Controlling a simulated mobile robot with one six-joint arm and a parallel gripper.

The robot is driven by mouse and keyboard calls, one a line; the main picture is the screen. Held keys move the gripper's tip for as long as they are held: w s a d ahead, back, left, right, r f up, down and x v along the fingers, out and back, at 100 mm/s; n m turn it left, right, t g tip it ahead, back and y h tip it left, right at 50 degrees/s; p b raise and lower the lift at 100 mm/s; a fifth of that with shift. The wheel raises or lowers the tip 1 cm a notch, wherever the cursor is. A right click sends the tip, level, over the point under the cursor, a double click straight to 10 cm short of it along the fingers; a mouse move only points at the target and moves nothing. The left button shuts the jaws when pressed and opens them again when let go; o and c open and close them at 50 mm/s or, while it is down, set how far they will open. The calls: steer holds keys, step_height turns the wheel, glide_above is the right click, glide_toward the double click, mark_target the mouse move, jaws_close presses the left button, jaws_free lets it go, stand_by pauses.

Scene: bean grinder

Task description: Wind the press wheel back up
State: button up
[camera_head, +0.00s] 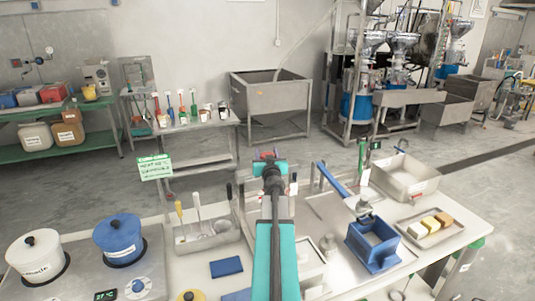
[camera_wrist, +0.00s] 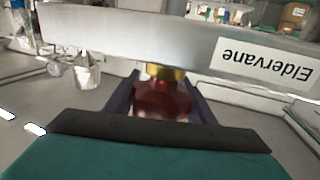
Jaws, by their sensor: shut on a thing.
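In the wrist view, my gripper (camera_wrist: 160,98) has its two dark fingers on either side of a red knob (camera_wrist: 160,102) and is shut on it. A brass collar (camera_wrist: 165,73) joins the knob to a wide metal bar (camera_wrist: 140,40) labelled "Eldervane", upside down in this view. In the head view, my teal arm reaches up the middle and my gripper (camera_head: 268,158) is at its far end, with a little red showing beside it. The press wheel cannot be made out as a whole; my arm and gripper cover that area.
On the bench, a utensil caddy (camera_head: 207,239) and blue cloth (camera_head: 226,267) lie left of my arm. A blue open box (camera_head: 372,245), blue lever (camera_head: 333,180), tray of bars (camera_head: 430,238) and metal basin (camera_head: 403,184) are right. Pots (camera_head: 117,238) stand far left.

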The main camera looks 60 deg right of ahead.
steer(key=shift+s+a+f, duration=0.1)
steer(key=shift+s+f, duration=0.05)
steer(key=shift+s, duration=0.05)
steer(key=n+t+y+p, duration=0.1)
steer(key=p, duration=0.2)
steer(key=shift+w+a+t+p, duration=0.1)
steer(key=shift+w+t+p, duration=0.05)
steer(key=shift+t+p, duration=0.15)
